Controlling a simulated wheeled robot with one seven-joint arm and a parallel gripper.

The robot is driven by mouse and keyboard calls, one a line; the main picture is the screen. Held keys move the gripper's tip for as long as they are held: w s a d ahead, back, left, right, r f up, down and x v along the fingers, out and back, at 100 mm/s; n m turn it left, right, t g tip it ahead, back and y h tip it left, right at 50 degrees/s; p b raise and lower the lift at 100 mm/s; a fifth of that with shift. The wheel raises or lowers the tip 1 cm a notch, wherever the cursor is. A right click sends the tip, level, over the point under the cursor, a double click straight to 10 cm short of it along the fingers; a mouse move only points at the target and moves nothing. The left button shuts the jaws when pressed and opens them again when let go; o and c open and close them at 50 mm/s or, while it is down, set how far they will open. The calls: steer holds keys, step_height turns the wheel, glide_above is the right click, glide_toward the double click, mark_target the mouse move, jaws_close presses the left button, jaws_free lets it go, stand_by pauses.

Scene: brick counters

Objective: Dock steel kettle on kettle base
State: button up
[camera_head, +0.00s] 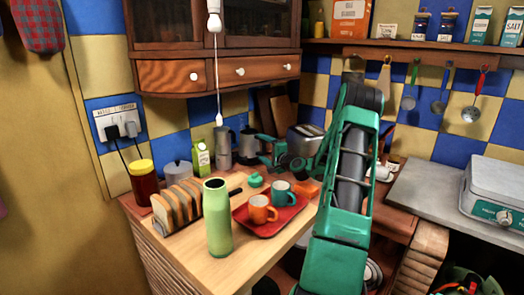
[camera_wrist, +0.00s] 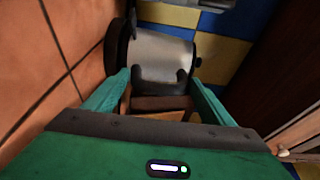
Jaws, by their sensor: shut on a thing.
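The steel kettle (camera_wrist: 160,50) fills the upper middle of the wrist view, its side facing me and its dark handle (camera_wrist: 162,82) between my fingers. In the head view the kettle (camera_head: 248,142) is upright at the back of the counter, partly hidden by my gripper (camera_head: 270,150). My gripper is shut on the kettle's handle; it also shows in the wrist view (camera_wrist: 161,80). A dark round disc (camera_wrist: 116,45), which looks like the kettle base, lies against the kettle's lower end. I cannot tell whether there is a gap between them.
A steel jug (camera_head: 223,147) and a green carton (camera_head: 201,158) stand left of the kettle; a toaster (camera_head: 306,138) stands right. In front are a green bottle (camera_head: 217,215), a toast rack (camera_head: 180,205) and a red tray (camera_head: 275,226) with mugs. A cabinet (camera_head: 215,74) hangs above.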

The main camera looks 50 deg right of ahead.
steer(key=shift+f, duration=0.3)
steer(key=o, duration=1.6)
steer(key=shift+f, duration=0.2)
steer(key=shift+v, duration=5.55)
steer(key=shift+r, duration=0.15)
